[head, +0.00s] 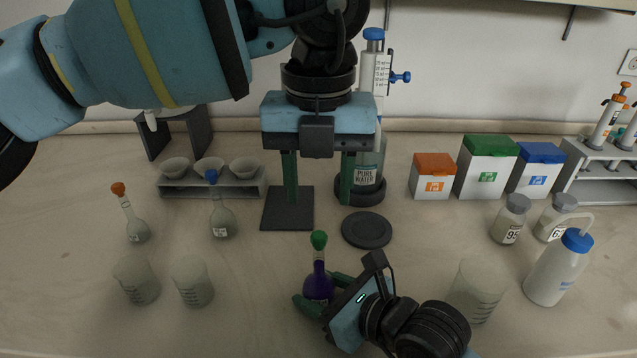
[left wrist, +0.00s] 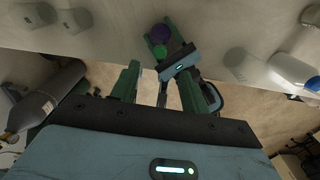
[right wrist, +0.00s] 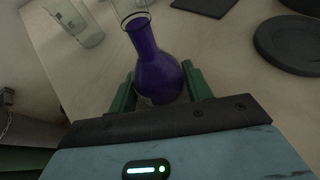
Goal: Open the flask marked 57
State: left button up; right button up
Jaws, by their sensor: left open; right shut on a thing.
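A round flask with purple liquid (head: 318,286) and a green stopper (head: 319,240) stands upright at front centre. My right gripper (head: 320,294) is shut around its body; the right wrist view shows the flask (right wrist: 158,72) between the fingers. No number is readable on it. My left gripper (head: 319,202) is open and empty, pointing down above and behind the stopper, apart from it. The left wrist view shows the stopper (left wrist: 161,50) beyond the fingertips. Two other flasks, one with an orange stopper (head: 118,189) and one with a blue stopper (head: 211,176), stand at left.
A dark square plate (head: 287,209) and a round dark disc (head: 367,230) lie behind the flask. Two beakers (head: 194,282) stand front left and another beaker (head: 478,290) right of my right arm. A wash bottle (head: 558,268) and two jars (head: 510,219) stand at right.

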aim_at(319, 235)
pick_arm(q)
notch_tip(319, 235, up, 5)
jog(key=m, duration=1.2)
jog(key=shift+f, duration=0.1)
jog(key=shift+f, duration=0.15)
notch_tip(319, 235, down, 12)
jog(key=shift+r, duration=0.15)
grip_shut()
jog(key=shift+r, duration=0.45)
dwell(0.7)
jog(key=shift+r, duration=0.7)
